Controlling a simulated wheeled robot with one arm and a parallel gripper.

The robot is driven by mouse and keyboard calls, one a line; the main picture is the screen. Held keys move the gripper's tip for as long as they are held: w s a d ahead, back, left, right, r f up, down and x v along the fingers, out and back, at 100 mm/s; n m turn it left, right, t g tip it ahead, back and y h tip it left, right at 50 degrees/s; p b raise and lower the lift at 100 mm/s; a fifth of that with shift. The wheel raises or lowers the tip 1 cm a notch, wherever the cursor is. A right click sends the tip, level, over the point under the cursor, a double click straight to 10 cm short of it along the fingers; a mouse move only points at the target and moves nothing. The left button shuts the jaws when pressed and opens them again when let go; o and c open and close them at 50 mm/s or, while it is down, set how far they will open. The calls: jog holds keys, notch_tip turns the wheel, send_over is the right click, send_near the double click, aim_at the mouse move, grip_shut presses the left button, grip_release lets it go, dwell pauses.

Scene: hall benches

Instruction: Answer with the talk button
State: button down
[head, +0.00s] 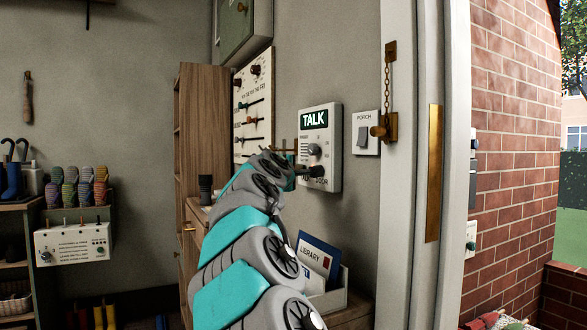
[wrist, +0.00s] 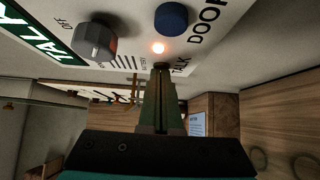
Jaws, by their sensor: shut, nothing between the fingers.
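The intercom panel (head: 333,158) is a white box on the wall with a lit green TALK sign (head: 314,119). In the wrist view it appears turned, with a grey knob (wrist: 96,38) by OFF, a dark blue button (wrist: 171,18) by DOOR, and a glowing small lamp (wrist: 158,48). My gripper (wrist: 162,70) is shut and empty. Its tips are at the panel's face beside the small TALK label (wrist: 180,66). They cover the spot by that label, so I cannot see the talk button or tell whether it is pressed.
A porch switch plate (head: 365,132) and a brass door chain (head: 387,90) are right of the panel. A slider board (head: 254,100) is left of it. Below my arm, a cabinet top holds a tray with a blue LIBRARY book (head: 316,255). A brick wall stands outside at right.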

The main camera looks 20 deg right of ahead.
jog(key=shift+s+d, duration=0.1)
jog(key=shift+d, duration=0.35)
jog(key=s+a+b, duration=0.1)
jog(key=s+a, duration=0.6)
jog(key=a, duration=0.4)
jog(key=shift+a, duration=0.4)
jog(key=shift+r, duration=0.1)
